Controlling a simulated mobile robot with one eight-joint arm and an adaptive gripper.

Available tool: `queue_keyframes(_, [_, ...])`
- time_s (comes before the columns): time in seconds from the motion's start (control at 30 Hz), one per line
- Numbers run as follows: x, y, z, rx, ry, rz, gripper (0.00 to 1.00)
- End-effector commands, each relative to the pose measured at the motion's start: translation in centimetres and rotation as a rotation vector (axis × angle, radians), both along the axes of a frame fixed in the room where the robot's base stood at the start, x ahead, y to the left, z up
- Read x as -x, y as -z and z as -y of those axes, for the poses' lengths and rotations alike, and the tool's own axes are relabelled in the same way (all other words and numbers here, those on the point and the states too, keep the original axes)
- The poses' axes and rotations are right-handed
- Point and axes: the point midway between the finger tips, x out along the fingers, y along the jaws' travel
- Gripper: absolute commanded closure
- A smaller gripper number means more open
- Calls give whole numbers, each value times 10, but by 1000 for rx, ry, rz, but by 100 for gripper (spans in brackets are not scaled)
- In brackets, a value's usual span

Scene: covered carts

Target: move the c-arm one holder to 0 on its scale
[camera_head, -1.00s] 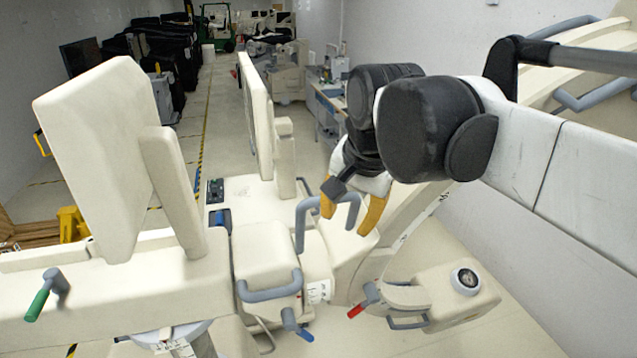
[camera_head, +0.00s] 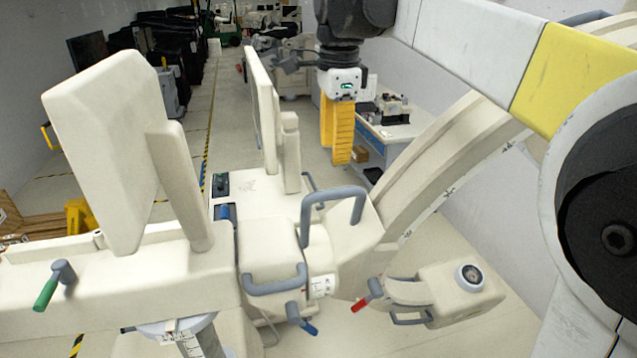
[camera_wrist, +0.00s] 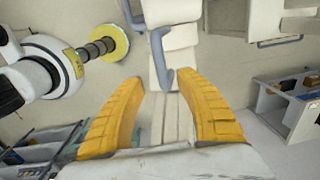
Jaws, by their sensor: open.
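The cream C-arm (camera_head: 440,170) curves up to the right. Its holder (camera_head: 345,240) is the cream block around the arc's lower part, with a grey U-shaped handle (camera_head: 333,195) on top. A small white scale label (camera_head: 322,286) is on the joint below it, and more marks run along the arc; I cannot read the values. My gripper (camera_head: 337,158) hangs with its yellow fingers pointing down, above and apart from the handle. In the wrist view my gripper (camera_wrist: 156,78) is open and empty, with a grey handle (camera_wrist: 160,55) beyond the fingertips.
A red-tipped lever (camera_head: 367,297), a blue-tipped lever (camera_head: 301,318) and a green-tipped lever (camera_head: 52,285) stick out low down. Upright cream panels (camera_head: 110,155) stand at left. A table (camera_head: 395,130) stands behind my gripper. The right wall is close.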

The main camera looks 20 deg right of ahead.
Motion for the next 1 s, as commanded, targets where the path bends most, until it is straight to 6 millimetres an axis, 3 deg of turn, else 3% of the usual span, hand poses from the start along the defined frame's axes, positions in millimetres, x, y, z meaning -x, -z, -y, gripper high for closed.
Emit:
queue_keyframes(0.7, [-4, 77, 0, 0, -3, 1, 58])
queue_keyframes(1.0, [-5, 100, 0, 0, -3, 2, 58])
